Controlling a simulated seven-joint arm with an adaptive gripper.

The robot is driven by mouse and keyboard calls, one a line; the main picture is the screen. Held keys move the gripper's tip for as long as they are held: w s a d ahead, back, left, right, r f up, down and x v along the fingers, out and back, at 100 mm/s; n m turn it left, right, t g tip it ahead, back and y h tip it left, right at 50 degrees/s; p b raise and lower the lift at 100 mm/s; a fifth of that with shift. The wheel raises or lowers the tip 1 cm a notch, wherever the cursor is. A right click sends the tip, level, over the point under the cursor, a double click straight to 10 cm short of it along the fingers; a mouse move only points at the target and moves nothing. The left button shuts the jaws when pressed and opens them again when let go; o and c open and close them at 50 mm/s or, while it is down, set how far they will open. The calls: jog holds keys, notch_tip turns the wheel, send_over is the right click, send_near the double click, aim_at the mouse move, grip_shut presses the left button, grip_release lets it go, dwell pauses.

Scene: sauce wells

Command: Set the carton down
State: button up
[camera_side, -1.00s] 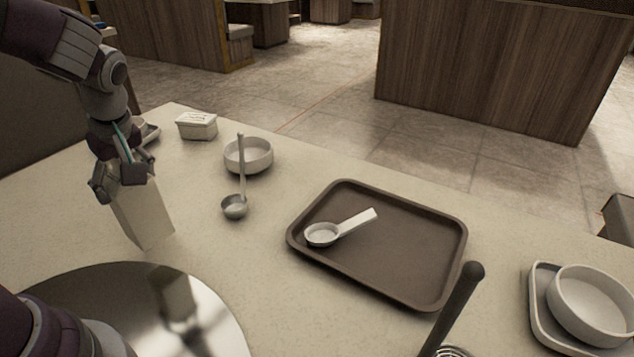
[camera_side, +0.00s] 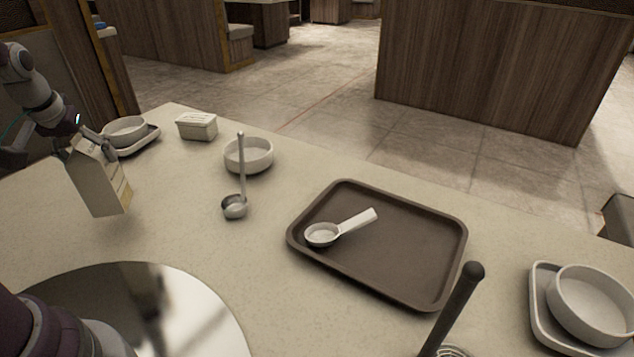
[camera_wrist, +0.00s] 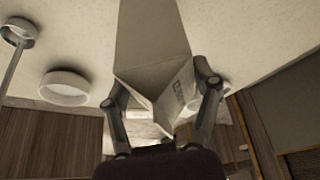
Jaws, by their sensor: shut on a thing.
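The carton (camera_side: 98,184) is a pale box with a gabled top and a tan patch low on one side. It is at the left of the side view, slightly tilted. My gripper (camera_side: 80,147) is shut on its top. In the wrist view the carton (camera_wrist: 150,45) runs away from between the two fingers of my gripper (camera_wrist: 165,100). I cannot tell for certain whether its base touches the counter (camera_side: 185,235).
A bowl on a small tray (camera_side: 150,138), a lidded white box (camera_side: 197,126), a white bowl (camera_side: 262,160) and a ladle (camera_side: 235,207) stand behind and right. A brown tray (camera_side: 400,270) holds a white scoop (camera_side: 322,234). A round metal plate (camera_side: 190,310) lies in front. Counter between them is clear.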

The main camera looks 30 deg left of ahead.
jog(key=w+a+f, duration=0.4)
jog(key=w+a, duration=0.3)
jog(key=shift+w+a+f, duration=0.2)
jog(key=shift+a, duration=0.05)
jog(key=shift+f, duration=0.1)
jog(key=o, duration=1.2)
jog(key=shift+o, duration=0.2)
